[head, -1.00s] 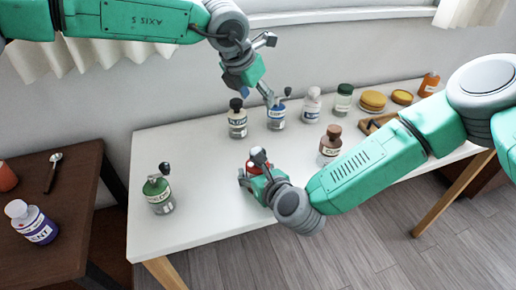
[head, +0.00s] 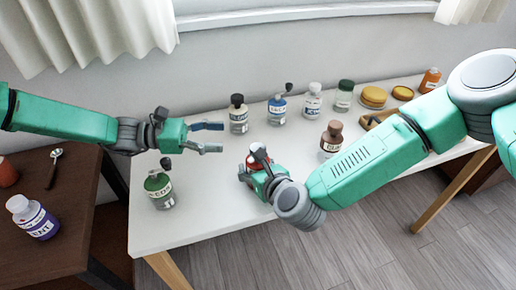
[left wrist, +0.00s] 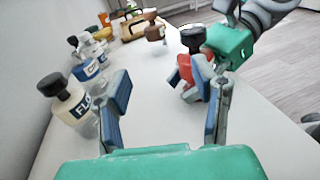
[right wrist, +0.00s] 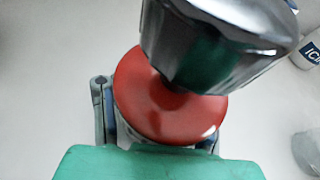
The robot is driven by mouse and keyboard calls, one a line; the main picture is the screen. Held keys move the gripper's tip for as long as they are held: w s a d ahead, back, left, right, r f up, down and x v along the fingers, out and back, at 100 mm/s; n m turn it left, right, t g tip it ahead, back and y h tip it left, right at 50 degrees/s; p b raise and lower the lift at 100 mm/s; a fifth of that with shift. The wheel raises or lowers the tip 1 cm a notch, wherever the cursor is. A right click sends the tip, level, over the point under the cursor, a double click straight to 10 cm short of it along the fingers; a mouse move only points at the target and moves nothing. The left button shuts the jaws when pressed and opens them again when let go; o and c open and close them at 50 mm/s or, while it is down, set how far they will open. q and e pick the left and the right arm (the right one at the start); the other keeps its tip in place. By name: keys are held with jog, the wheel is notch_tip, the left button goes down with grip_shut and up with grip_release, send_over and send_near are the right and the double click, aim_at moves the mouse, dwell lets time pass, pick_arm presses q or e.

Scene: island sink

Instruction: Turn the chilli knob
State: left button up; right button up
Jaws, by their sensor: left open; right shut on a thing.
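A red-topped jar (head: 252,161) stands on the white table; its label is hidden, so I cannot read whether it says chilli. A dark knob (right wrist: 212,45) sits above its red lid (right wrist: 165,105) in the right wrist view. The knob (left wrist: 193,38) and the red jar also show in the left wrist view, just beyond the left fingers. My right gripper (head: 258,176) is shut around the jar's body below the lid. My left gripper (head: 222,138) is open and empty, left of the jar and above the table, with its fingers pointing right toward it.
A green-topped jar (head: 158,188) stands at the front left. A black-capped jar (head: 238,116), a blue jar (head: 277,108), a white jar (head: 312,102) and a brown jar (head: 332,140) stand behind or right of the red one. A brown side table (head: 80,215) is at left.

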pick_arm(q)
jog(key=s+d, duration=0.1)
jog(key=d, duration=0.2)
jog(key=s+d+g, duration=0.1)
jog(key=d, duration=0.2)
jog(key=s+d+m+g, duration=0.1)
jog(key=s+d, duration=0.1)
jog(key=d, duration=0.2)
jog(key=shift+s+d+f+h, duration=0.1)
jog(key=shift+f+h, duration=0.15)
jog(key=shift+h, duration=0.15)
grip_shut()
